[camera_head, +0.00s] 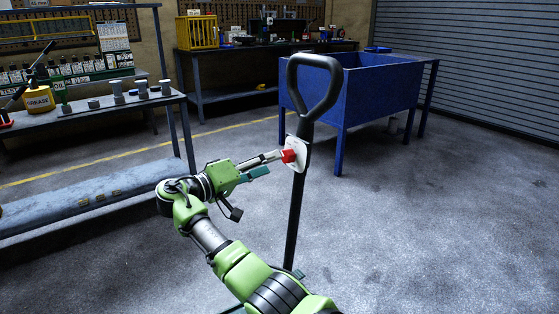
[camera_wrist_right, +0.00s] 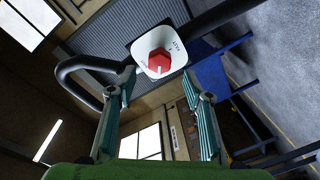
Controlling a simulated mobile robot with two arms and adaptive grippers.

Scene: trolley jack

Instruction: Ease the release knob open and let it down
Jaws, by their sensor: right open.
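The jack's black handle (camera_head: 294,214) stands upright in the head view, with a looped grip (camera_head: 331,93) at its top. A white plate (camera_head: 301,157) on the handle carries the red release knob (camera_head: 289,156). In the right wrist view the red knob (camera_wrist_right: 159,61) sits on the white plate (camera_wrist_right: 175,40), ahead of and between the fingertips. My right gripper (camera_head: 270,164) is open, with its fingers close to the knob; it also shows in the wrist view (camera_wrist_right: 161,88). I cannot tell whether a finger touches the knob. My left gripper is not in view. The jack's body is mostly hidden behind my right arm.
A blue tub on legs (camera_head: 365,92) stands behind the handle. A workbench (camera_head: 100,107) with a grease can (camera_head: 38,100) and bottles is at the left, above a low grey shelf (camera_head: 100,188). Floor to the right is clear.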

